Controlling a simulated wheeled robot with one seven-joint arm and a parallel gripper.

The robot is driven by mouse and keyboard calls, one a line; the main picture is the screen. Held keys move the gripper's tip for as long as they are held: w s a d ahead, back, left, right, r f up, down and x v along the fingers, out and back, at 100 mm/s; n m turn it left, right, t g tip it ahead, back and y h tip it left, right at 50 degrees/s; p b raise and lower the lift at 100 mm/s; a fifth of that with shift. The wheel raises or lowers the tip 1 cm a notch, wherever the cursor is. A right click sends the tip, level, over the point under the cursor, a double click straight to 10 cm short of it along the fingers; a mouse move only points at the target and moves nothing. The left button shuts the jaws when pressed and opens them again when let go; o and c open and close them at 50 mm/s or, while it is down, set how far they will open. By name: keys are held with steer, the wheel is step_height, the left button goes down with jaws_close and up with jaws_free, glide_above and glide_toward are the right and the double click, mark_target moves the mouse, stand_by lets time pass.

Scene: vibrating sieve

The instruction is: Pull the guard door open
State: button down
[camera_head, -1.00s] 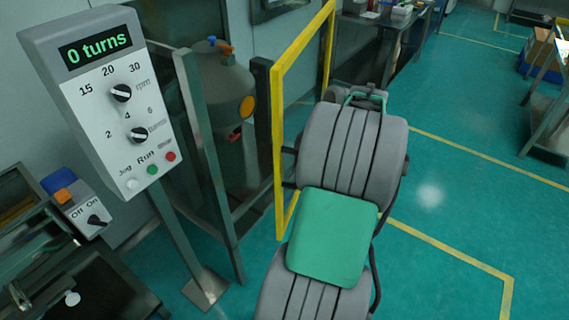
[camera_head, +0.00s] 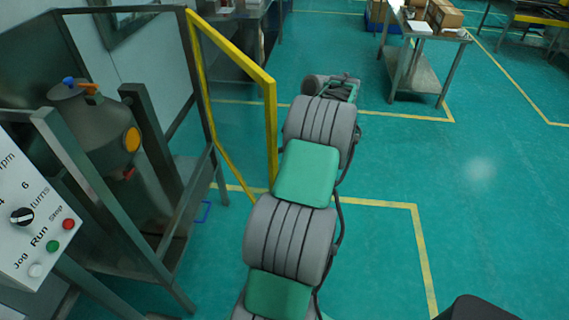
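The guard door (camera_head: 272,130) is a yellow frame with a clear middle. It stands swung out from the dark metal frame (camera_head: 150,135) of the sieve enclosure, with its far edge at the back post and its near edge out over the floor. A wide gap lies between that near edge and the enclosure's middle post. My grey and green arm reaches forward just right of the door. My gripper is hidden beyond the far end of the arm, so its fingers and any contact with the door cannot be seen.
A grey vessel (camera_head: 95,125) with an orange disc is inside the enclosure. The control panel (camera_head: 30,215) with knobs and buttons is at the lower left. A metal table (camera_head: 420,70) with boxes stands at the back right. The green floor (camera_head: 480,220) at right is clear.

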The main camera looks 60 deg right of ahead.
steer(key=shift+s, duration=0.1)
steer(key=c, duration=1.4)
jaws_free()
steer(key=shift+o, duration=0.2)
steer(key=p+v, duration=0.5)
steer(key=v, duration=0.2)
steer(key=shift+d+r, duration=0.15)
steer(key=shift+r, duration=0.2)
